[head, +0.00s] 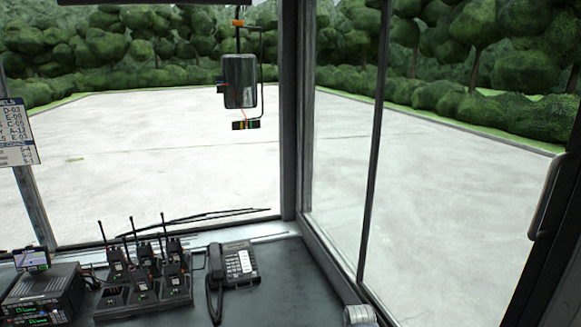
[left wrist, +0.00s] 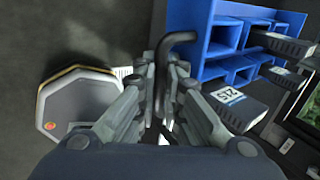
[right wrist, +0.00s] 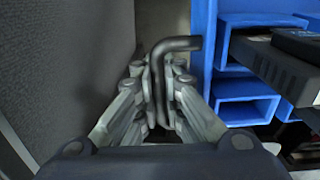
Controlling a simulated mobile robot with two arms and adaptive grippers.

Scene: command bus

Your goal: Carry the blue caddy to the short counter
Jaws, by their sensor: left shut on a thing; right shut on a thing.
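The blue caddy (left wrist: 230,42) shows in the left wrist view at upper right, with several open compartments. In the right wrist view its blue wall and compartments (right wrist: 207,50) stand just right of the jaws. My left gripper (left wrist: 168,90) is shut on a dark bent handle (left wrist: 178,37). My right gripper (right wrist: 160,90) is shut on another dark bent handle (right wrist: 180,43) beside the caddy wall. Grey and dark devices (left wrist: 232,100) stick out of the compartments. The caddy and both grippers are out of the head view. I cannot tell which counter is the short one.
A dark counter (head: 290,280) below the windows carries radios in a charger (head: 145,290), a desk phone (head: 238,265) and a radio unit (head: 42,295). Its right part looks clear. An octagonal grey object (left wrist: 78,105) lies left of my left gripper.

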